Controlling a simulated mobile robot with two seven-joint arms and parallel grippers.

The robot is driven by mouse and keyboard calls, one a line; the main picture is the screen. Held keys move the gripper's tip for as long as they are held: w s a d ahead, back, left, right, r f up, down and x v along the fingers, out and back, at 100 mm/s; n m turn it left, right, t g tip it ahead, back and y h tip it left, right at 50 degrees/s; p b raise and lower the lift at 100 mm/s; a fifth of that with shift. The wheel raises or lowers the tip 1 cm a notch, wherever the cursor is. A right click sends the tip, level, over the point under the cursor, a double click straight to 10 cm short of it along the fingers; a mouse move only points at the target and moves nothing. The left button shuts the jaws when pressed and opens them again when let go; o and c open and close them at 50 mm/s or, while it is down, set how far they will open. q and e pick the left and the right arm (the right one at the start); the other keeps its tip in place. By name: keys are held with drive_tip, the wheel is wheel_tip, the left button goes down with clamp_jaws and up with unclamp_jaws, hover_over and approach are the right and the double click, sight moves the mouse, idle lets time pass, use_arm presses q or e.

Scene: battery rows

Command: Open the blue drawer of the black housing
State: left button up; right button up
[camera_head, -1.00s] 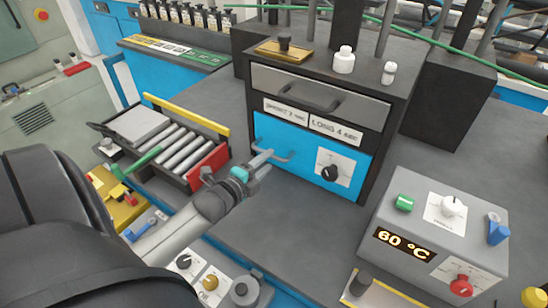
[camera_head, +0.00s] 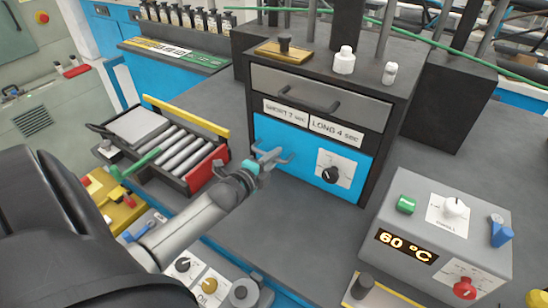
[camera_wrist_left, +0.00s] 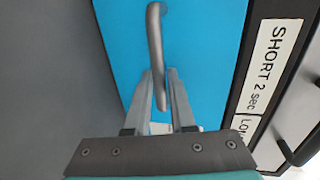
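The black housing (camera_head: 259,68) stands behind the middle of the bench. Its blue drawer (camera_head: 302,170) is the lower front and sits flush in the housing. The drawer's handle (camera_head: 288,157) is a bar in front of its left half. My left gripper (camera_head: 268,158) is at the handle's left end. In the left wrist view, the grey handle (camera_wrist_left: 155,40) runs down between the two fingers (camera_wrist_left: 160,88), which lie close on both sides of it. They look shut on it, though contact is partly hidden. My right gripper is in neither view.
A grey-fronted drawer (camera_head: 350,108) sits above the blue one. A grey control box (camera_head: 480,212) reading 60 °C stands at the right. A roller tray (camera_head: 172,146) with a red end is on the left. Bare bench (camera_head: 290,225) lies before the housing.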

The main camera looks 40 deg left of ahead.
use_arm(q)
clamp_jaws()
idle(1.0)
